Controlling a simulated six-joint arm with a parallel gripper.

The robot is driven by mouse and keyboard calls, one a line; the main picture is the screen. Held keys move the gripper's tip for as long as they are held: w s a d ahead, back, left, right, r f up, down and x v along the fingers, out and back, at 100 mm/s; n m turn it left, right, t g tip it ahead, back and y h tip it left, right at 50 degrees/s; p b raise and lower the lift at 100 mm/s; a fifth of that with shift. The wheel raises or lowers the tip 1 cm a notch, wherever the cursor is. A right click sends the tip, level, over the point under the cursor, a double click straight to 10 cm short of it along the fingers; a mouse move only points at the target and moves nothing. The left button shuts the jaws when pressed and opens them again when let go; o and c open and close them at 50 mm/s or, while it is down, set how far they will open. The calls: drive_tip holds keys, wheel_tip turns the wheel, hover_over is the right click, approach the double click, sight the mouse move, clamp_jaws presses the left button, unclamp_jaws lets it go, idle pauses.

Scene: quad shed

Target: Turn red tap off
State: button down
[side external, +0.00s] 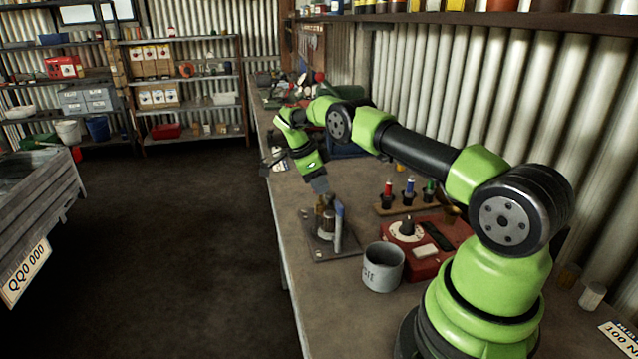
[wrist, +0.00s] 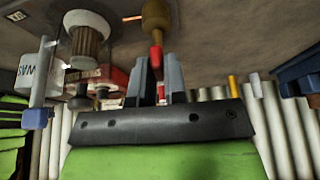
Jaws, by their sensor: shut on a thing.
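A dark square plate (side external: 348,250) lies on the bench, with upright fittings on it. A post with a blue top (side external: 339,212) stands at its right; the blue end also shows in the wrist view (wrist: 38,118). A ribbed brown knob (wrist: 88,40) stands beside it. My gripper (side external: 321,189) points down over the plate. In the wrist view my gripper (wrist: 157,85) is shut on the red tap handle (wrist: 156,58), which joins a brass body (wrist: 155,16). The fingers hide part of the handle, and its red does not show clearly in the side view.
A grey mug (side external: 383,268) and a red box with a dial (side external: 428,256) stand close to the right of the plate. A wooden rack (side external: 405,206) holds red, blue and green handled tools behind. The bench front left of the plate is clear.

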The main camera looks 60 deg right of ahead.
drive_tip(key=c, duration=1.2)
unclamp_jaws()
drive_tip(key=shift+o, duration=0.2)
drive_tip(key=shift+r, duration=0.1)
wheel_tip(320, 180, up, 10)
drive_tip(key=s+a+r+n+t+y, duration=0.1)
drive_tip(key=s+a+r+n+t, duration=0.2)
drive_tip(key=a+r+n, duration=0.4)
drive_tip(key=s+a+r+n+t, duration=0.2)
drive_tip(key=a+r+n, duration=0.3)
drive_tip(key=a+r, duration=0.3)
drive_tip(key=s+a+n+t+y, duration=0.2)
drive_tip(key=s+a+n, duration=0.3)
drive_tip(key=s, duration=0.4)
drive_tip(key=s+a+n+t+y, duration=0.2)
drive_tip(key=s+a+n+t, duration=0.1)
drive_tip(key=s+a+n, duration=0.3)
drive_tip(key=s, duration=0.2)
drive_tip(key=shift+s+f, duration=0.3)
drive_tip(key=shift+s, duration=0.05)
